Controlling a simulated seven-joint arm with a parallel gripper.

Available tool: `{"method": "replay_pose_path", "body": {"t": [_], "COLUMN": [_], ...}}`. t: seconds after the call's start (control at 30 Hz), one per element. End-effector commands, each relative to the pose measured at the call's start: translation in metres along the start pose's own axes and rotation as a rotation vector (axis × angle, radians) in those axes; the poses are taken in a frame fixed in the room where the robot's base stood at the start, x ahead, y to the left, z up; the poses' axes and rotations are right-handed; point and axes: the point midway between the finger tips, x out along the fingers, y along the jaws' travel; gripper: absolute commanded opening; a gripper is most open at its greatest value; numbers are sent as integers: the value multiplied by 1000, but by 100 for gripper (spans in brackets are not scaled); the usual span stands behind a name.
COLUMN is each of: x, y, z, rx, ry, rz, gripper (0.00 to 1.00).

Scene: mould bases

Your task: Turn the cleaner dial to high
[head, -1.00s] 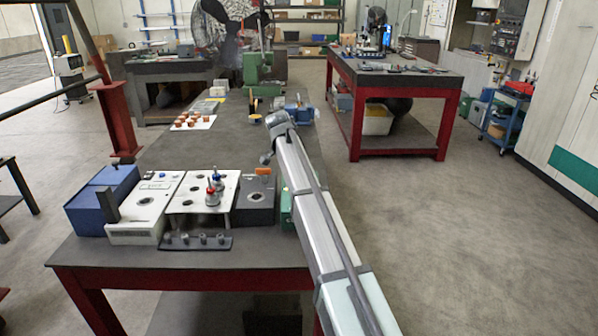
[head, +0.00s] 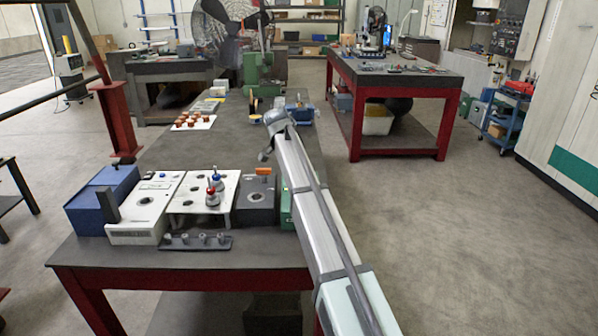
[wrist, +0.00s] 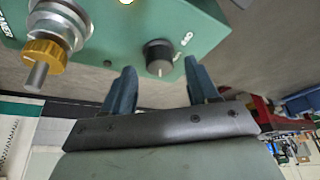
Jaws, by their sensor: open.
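The cleaner (wrist: 105,25) is a green box, shown upside down in the wrist view with part of its lettering visible. Its black dial (wrist: 158,56) has a pale pointer mark and faint lettering beside it. My gripper (wrist: 159,68) is open, its two blue fingers pointing at the box face. The dial appears between the fingertips, and I see no finger touching it. In the head view, a strip of the green cleaner (head: 286,209) shows at the table's right edge. My arm hides the rest of it, and the fingers cannot be made out there.
A brass nut with a metal stem (wrist: 43,55) sticks out of the box left of the dial.

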Motion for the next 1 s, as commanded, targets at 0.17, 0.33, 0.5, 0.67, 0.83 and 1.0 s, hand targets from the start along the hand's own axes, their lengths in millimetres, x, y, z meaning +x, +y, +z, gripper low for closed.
{"method": "replay_pose_path", "body": {"t": [0.17,0.33,0.5,0.67,0.83,1.0], "x": [-33,-67,-96,-114,-123,-124], "y": [-1,-1,-1,-1,0,0], "z": [0,0,0,0,0,0], "rx": [-1,0,0,0,0,0], "ry": [1,1,1,1,0,0], "rz": [-2,-2,-1,0,1,1], "gripper": [59,59,59,59,59,59]}}
